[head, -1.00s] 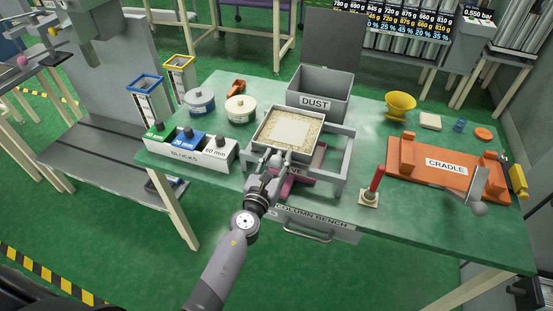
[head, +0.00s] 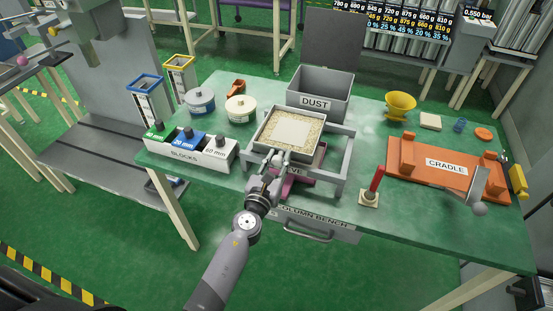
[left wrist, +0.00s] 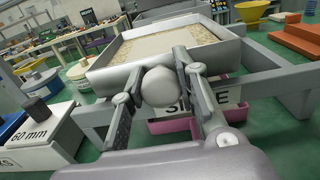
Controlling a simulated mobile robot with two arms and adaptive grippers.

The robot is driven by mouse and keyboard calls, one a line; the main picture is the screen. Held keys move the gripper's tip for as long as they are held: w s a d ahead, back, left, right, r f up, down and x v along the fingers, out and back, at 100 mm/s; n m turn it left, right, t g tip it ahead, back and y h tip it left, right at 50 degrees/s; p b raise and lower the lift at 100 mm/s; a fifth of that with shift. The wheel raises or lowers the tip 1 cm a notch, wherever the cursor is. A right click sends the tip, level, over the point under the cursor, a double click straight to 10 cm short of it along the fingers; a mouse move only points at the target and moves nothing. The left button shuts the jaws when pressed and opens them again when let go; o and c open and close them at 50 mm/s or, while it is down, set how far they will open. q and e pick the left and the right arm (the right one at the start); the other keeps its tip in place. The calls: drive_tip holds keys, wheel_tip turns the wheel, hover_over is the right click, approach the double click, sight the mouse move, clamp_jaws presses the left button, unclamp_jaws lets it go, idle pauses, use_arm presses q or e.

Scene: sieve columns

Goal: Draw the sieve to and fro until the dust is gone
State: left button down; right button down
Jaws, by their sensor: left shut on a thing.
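The sieve (head: 317,149) is a square grey frame on a grey stand (head: 341,170) at the middle of the bench. Grainy beige material lines its inside edges, and a pale smooth patch of dust (head: 292,132) covers the middle. My left gripper (head: 275,160) is shut on the knob at the sieve's front. In the left wrist view the rounded grey knob (left wrist: 160,87) sits between both fingers, and the sieve (left wrist: 225,52) is right behind it. A pinkish tray (head: 292,184) shows partly under the stand. My right gripper is not in view.
The DUST bin (head: 316,103) stands behind the sieve with its lid up. The BLOCKS holder (head: 189,155) and two round tubs (head: 240,114) are to the left. A red-handled tool (head: 376,180) and the orange CRADLE (head: 440,180) are to the right.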

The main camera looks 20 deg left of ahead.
sight(305, 158)
use_arm(q)
drive_tip(key=d, duration=0.7)
drive_tip(key=shift+s, duration=0.15)
drive_tip(key=c, duration=1.2)
unclamp_jaws()
drive_tip(key=s, duration=1.2)
drive_tip(key=shift+a, duration=0.25)
